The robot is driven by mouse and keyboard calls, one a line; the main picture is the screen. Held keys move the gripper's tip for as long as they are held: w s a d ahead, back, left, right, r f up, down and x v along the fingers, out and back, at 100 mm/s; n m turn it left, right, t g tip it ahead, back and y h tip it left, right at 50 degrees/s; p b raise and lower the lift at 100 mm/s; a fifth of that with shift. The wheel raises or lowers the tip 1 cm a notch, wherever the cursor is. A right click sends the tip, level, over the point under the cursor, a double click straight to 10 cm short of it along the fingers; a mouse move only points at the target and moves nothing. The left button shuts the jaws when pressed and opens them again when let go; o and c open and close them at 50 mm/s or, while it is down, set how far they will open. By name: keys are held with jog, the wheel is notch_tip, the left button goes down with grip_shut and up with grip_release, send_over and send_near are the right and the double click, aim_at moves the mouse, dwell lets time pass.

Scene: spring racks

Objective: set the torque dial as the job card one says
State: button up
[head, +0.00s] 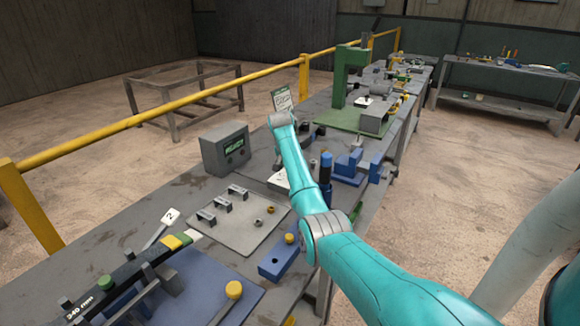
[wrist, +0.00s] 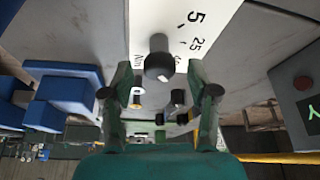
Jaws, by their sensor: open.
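The torque dial's dark knob (wrist: 158,62) stands up from a white panel (wrist: 182,14) in the wrist view. The panel is printed with "5" and "25" and small tick marks. My gripper (wrist: 160,78) is open, with one finger on each side of the knob and visible gaps; I cannot tell how deep the fingertips reach. The knob's pointer direction cannot be made out. In the head view the white panel (head: 279,182) shows only partly behind my arm.
A grey box with a green display (head: 226,149) stands left of the dial. Blue fixtures (head: 348,165) stand to its right. A plate with several handles (head: 238,222) and a long black bar (head: 125,275) lie nearer. A yellow rail (head: 150,118) runs along the bench's left side.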

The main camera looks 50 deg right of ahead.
grip_shut()
jog(key=shift+n, duration=0.4)
jog(key=n+t, duration=0.1)
jog(key=n, duration=0.1)
jog(key=n+t, duration=0.1)
jog(key=n, duration=0.1)
jog(key=shift+s+d+y, duration=0.15)
jog(key=shift+y, duration=0.25)
jog(key=shift+n+t+y, duration=0.25)
jog(key=shift+n+y, duration=0.15)
jog(key=shift+n, duration=0.85)
jog(key=shift+n+t+y, duration=0.25)
jog(key=shift+n+y, duration=0.15)
jog(key=shift+n, duration=0.85)
